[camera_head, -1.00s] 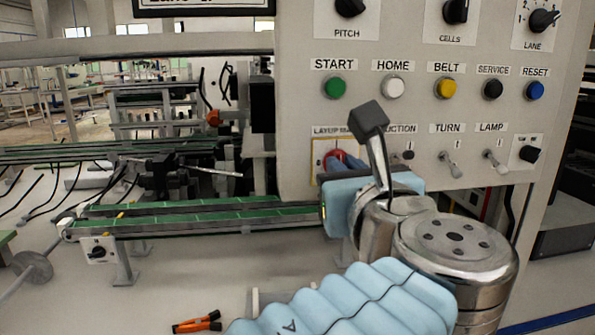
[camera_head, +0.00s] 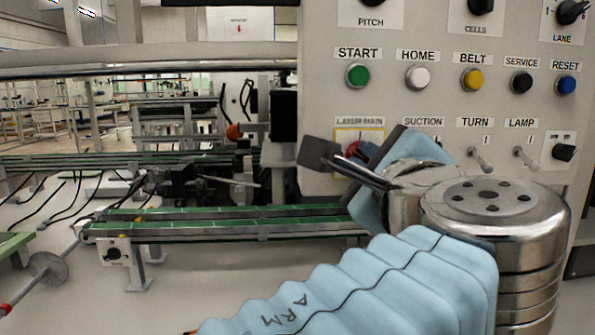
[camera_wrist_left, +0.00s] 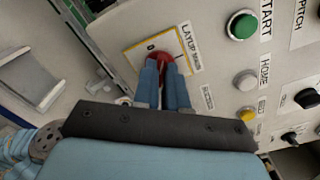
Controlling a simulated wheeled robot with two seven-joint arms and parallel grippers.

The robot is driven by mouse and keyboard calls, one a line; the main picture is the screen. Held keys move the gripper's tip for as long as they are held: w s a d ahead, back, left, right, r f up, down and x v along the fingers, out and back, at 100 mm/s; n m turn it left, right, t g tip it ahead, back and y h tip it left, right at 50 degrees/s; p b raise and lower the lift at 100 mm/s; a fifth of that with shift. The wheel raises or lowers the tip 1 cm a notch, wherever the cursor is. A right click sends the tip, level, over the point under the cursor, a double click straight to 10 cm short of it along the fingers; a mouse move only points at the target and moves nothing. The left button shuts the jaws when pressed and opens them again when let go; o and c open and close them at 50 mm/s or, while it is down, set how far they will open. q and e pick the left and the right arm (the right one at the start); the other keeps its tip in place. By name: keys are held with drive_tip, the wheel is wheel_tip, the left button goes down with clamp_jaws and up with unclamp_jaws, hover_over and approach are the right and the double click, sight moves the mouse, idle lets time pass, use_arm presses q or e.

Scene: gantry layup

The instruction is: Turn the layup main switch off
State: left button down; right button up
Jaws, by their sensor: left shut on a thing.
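The layup main switch is a red knob (camera_head: 354,149) on a yellow-edged plate, low on the left of the grey control panel (camera_head: 318,110). In the left wrist view the red knob (camera_wrist_left: 163,57) shows between the blue fingertips, with a "0" mark on its plate. My left gripper (camera_wrist_left: 165,68) is shut on the knob, its fingers side by side. In the head view the left gripper (camera_head: 366,152) is rolled over to the left, and its wrist hides part of the plate. The knob's exact pointing direction is hidden. My right gripper is in neither view.
Above the switch sit the green START button (camera_head: 357,76) and the white HOME button (camera_head: 418,77). A green conveyor (camera_head: 220,222) runs at left, below the panel.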

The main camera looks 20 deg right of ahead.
use_arm(q)
drive_tip(key=shift+f+n+b, duration=0.2)
drive_tip(key=shift+n+b, duration=1.3)
drive_tip(key=shift+n, duration=2)
drive_tip(key=c, duration=1.2)
unclamp_jaws()
drive_tip(key=shift+r, duration=0.1)
